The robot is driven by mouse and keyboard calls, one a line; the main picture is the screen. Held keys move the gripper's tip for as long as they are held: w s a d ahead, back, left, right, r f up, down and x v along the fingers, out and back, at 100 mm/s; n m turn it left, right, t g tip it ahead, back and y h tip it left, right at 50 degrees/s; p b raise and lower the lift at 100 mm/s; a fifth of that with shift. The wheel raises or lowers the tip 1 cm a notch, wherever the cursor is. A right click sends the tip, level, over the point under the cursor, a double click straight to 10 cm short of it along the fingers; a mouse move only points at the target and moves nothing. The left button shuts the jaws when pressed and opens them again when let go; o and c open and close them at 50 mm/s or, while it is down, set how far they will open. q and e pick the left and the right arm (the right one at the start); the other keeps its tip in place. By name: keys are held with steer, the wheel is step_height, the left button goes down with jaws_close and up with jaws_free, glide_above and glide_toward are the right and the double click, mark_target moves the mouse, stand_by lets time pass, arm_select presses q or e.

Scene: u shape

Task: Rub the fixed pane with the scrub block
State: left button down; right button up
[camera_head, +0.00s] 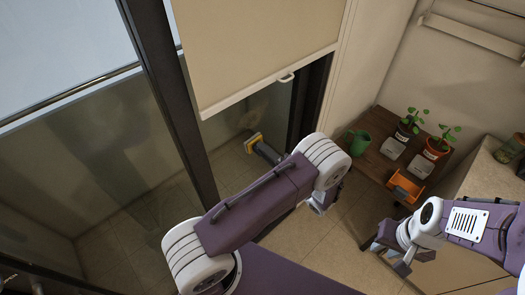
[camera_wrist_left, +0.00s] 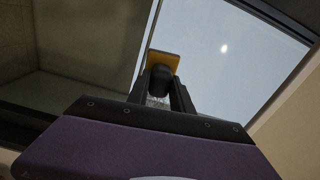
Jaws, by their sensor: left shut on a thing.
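The scrub block (camera_head: 252,142) has a yellow pad and a dark handle; it is in front of the glass below the blind. In the left wrist view the scrub block (camera_wrist_left: 162,60) stands out beyond the fingers, pad towards the glass (camera_wrist_left: 225,65). My left gripper (camera_wrist_left: 163,92) is shut on its handle. In the head view the left arm hides most of that gripper. Glass panes stand left (camera_head: 105,150) and right (camera_head: 225,135) of a dark post; I cannot tell whether the pad touches glass. My right gripper (camera_head: 385,252) is open and empty.
A beige blind (camera_head: 255,45) with a pull handle hangs above the block. A brown bench (camera_head: 372,160) at right holds potted plants (camera_head: 436,148), a green watering can (camera_head: 359,141) and an orange holder (camera_head: 405,186). A cabinet with jars stands far right. Tiled floor shows between.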

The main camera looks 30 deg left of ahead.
mark_target(253, 143)
arm_select(q)
steer(key=x, duration=0.4)
steer(key=shift+s+a+p, duration=0.15)
steer(key=shift+a+p, duration=0.05)
steer(key=shift+p, duration=0.2)
steer(key=shift+w+a, duration=0.35)
steer(key=shift+a, duration=0.45)
steer(key=shift+d, duration=0.1)
steer(key=shift+x, duration=1.05)
